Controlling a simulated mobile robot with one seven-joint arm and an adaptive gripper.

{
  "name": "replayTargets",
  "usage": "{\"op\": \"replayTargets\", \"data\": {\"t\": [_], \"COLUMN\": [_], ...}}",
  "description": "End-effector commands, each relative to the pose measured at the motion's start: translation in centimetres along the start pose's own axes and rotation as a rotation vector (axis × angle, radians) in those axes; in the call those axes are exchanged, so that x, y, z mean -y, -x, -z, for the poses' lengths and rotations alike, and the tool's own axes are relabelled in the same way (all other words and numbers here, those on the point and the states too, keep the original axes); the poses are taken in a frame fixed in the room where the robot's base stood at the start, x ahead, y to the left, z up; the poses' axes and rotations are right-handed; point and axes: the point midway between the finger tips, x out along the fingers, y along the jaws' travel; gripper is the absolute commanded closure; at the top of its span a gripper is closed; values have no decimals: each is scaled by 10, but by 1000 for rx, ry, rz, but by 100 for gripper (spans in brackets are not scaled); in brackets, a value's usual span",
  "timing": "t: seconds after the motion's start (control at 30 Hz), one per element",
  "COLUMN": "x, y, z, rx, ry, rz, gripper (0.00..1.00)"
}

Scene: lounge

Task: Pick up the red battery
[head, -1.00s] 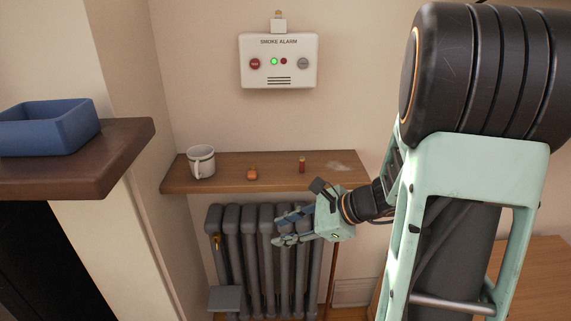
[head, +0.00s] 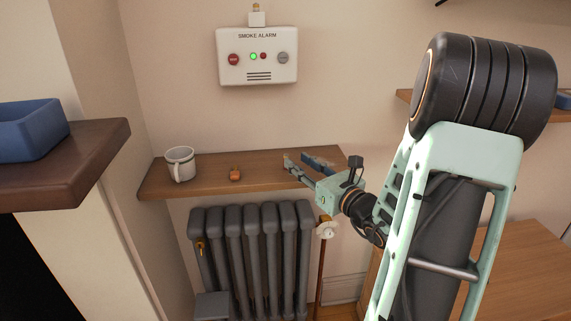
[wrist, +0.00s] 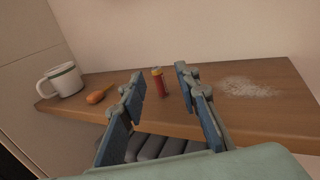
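My gripper (wrist: 160,76) is open, with one blue finger on each side of the battery in that view. A gap shows on both sides, so the fingers are not closed on it. Whether the battery is between the tips or just beyond them I cannot tell. In the head view my gripper (head: 297,160) is over the right half of the shelf (head: 210,183), and its fingers hide the battery.
A white mug (head: 180,164) and a small orange object (head: 235,174) are on the shelf to the left. A pale powdery patch (wrist: 247,87) lies right of the battery. A radiator (head: 250,245) is below; a smoke alarm (head: 257,55) hangs above.

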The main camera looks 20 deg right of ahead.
Motion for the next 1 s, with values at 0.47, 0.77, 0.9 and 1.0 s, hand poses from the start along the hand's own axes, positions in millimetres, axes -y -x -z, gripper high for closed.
{"op": "replayTargets", "data": {"t": [0.47,0.77,0.9,1.0], "x": [-6,-6,-6,-6], "y": [-54,-57,-57,-57], "z": [2,2,2,2], "rx": [0,-1,-1,-1], "ry": [0,0,0,0], "rz": [-2,0,0,0], "gripper": [70,73,88,99]}}
